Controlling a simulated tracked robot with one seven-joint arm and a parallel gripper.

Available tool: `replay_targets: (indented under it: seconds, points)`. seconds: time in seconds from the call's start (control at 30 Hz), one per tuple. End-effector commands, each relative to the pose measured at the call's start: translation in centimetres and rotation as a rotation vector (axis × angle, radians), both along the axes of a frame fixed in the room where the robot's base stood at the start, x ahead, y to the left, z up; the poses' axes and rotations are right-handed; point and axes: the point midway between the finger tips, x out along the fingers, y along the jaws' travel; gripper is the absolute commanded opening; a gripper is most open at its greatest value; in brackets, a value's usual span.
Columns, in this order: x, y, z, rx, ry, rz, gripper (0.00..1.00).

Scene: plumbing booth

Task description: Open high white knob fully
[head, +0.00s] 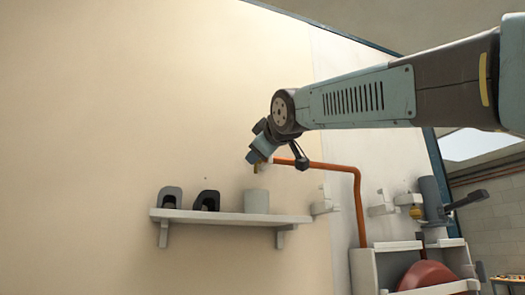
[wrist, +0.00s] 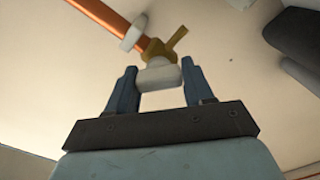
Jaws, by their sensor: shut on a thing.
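The white knob (wrist: 158,73) sits on the end of a brass valve body (wrist: 157,50) in the wrist view. My gripper (wrist: 159,69) has its two dark blue fingers on either side of the knob and is shut on it. A copper pipe (wrist: 102,14) with a white ring (wrist: 133,33) runs into the valve from the upper left. A brass spout (wrist: 176,39) sticks out to the upper right. In the head view my gripper (head: 258,156) is at the left end of the copper pipe (head: 340,168), and it hides the knob there.
A white wall shelf (head: 232,216) below my gripper holds a grey arch-shaped piece (head: 171,196), a black one (head: 207,200) and a pale cylinder (head: 256,202). White brackets (head: 381,204) and a lower rack (head: 362,268) stand to the right. The left wall is bare.

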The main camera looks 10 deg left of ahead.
Motion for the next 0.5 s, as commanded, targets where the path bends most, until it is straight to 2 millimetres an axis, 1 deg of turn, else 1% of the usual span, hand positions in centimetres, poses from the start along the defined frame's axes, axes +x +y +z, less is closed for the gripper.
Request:
replay_targets:
  seconds: [0.5]
  points:
    - [-0.16, 0.25, -0.24, -0.397, -0.246, 0.003, 0.21]
